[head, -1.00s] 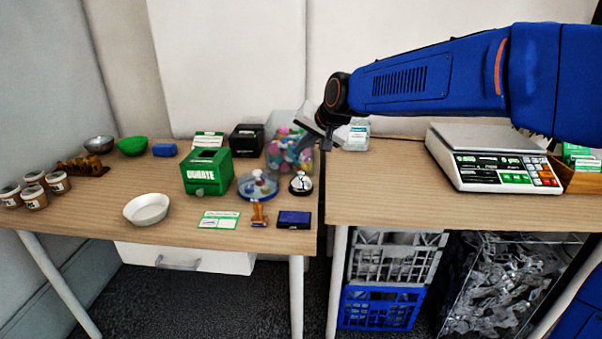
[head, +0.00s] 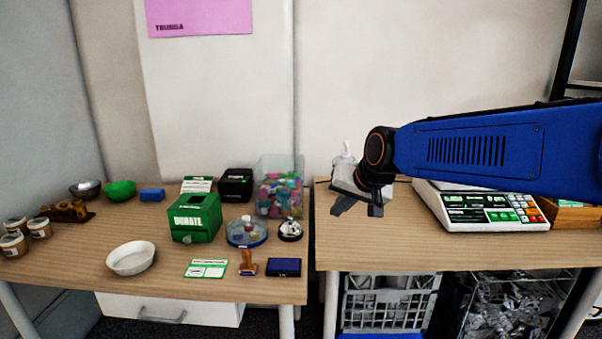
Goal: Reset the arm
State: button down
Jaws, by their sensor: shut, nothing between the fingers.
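My arm, blue with a black wrist joint, reaches in from the right in the head view. My gripper (head: 357,208) hangs over the left end of the right-hand table (head: 370,245). Its dark fingers point down and hold nothing. A clear bottle (head: 346,160) stands behind the gripper and is mostly hidden by it. The scale (head: 495,208) sits to the right, partly covered by my arm.
The left table (head: 80,240) holds a green donation box (head: 195,218), a clear bin of colourful items (head: 280,190), a bell (head: 290,229), a white bowl (head: 131,258) and several jars. Crates (head: 388,300) stand under the right table. The right table's front middle is clear.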

jog(key=s+d+f+h, duration=0.1)
jog(key=s+d+f, duration=0.3)
jog(key=s, duration=0.5)
jog(key=s+d+f+n+g+h, duration=0.1)
jog(key=s+d+f, duration=0.3)
jog(key=s+d, duration=0.5)
jog(key=s+d+f+g+h, duration=0.1)
jog(key=s+d+f, duration=0.3)
jog(key=s, duration=0.7)
jog(key=d, duration=0.2)
jog(key=shift+s+d+f+h, duration=0.15)
jog(key=shift+s+d+h, duration=0.1)
jog(key=shift+d+h, duration=0.1)
